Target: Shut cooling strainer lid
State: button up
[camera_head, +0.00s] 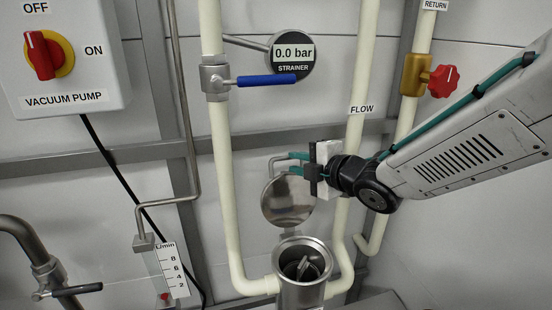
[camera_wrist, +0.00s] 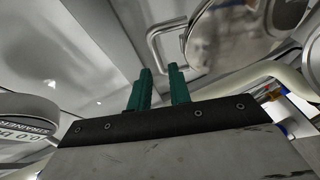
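The strainer lid (camera_head: 287,203) is a round, shiny metal disc, standing raised and open behind the strainer body (camera_head: 302,280). Its metal loop handle (camera_head: 276,164) sticks up at the top left of the disc. The strainer's mouth is uncovered, and metal parts show inside. My gripper (camera_head: 292,163) is at the handle's height, with its teal fingers pointing left, just above the lid. The handle (camera_wrist: 152,42) lies beyond the fingertips, and the lid (camera_wrist: 232,35) is to the upper right.
Cream pipes (camera_head: 222,170) run up on both sides of the strainer. A blue-handled valve (camera_head: 266,82) and a strainer gauge (camera_head: 292,53) are above left. A red-knobbed valve (camera_head: 442,81) is at the upper right. A flow meter (camera_head: 168,270) stands at the lower left.

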aim_at(283, 159)
jog(key=shift+w+a, duration=0.15)
jog(key=shift+a, duration=0.1)
jog(key=x, duration=0.7)
jog(key=shift+a, duration=0.1)
